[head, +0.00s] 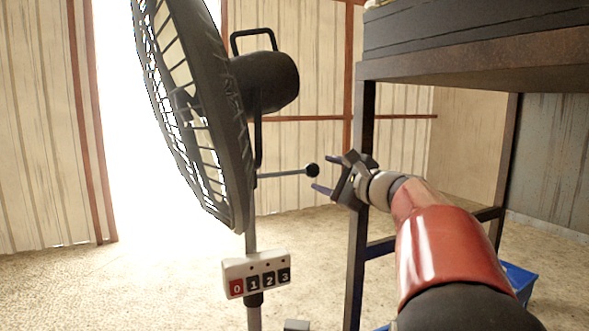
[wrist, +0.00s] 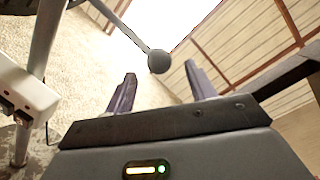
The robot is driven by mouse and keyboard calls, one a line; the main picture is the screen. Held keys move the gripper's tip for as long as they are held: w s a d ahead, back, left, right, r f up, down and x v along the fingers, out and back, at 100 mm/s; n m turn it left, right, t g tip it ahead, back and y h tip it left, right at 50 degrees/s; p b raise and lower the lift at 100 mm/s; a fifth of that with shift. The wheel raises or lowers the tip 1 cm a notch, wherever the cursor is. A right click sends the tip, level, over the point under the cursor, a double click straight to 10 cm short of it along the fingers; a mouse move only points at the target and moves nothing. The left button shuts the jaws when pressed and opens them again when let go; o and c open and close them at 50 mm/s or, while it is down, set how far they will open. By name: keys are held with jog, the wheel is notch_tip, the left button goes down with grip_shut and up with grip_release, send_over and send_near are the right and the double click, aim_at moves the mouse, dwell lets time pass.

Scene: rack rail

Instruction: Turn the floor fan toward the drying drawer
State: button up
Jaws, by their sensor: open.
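The floor fan (head: 195,95) stands upright on a pole at the centre left of the head view, its caged head facing left. A thin lever with a black ball knob (head: 312,170) sticks out to the right from below the fan's motor. My gripper (head: 320,174) is open beside the knob. In the wrist view the knob (wrist: 159,61) appears beyond and between the two spread fingertips (wrist: 162,78), with nothing held. I cannot tell whether a finger touches it. No drying drawer is clearly recognisable in view.
A white button box (head: 256,273) marked 0 to 3 is on the fan's pole. A dark metal table (head: 450,65) stands at the right, its near leg (head: 359,220) close to my gripper. A blue bin (head: 520,283) is on the floor beneath. A bright doorway opens behind the fan.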

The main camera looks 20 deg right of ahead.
aim_at(314, 171)
jog(key=p+x, duration=0.1)
jog(key=x, duration=0.6)
jog(key=shift+w+a, duration=0.1)
jog(key=shift+a, duration=0.05)
grip_shut()
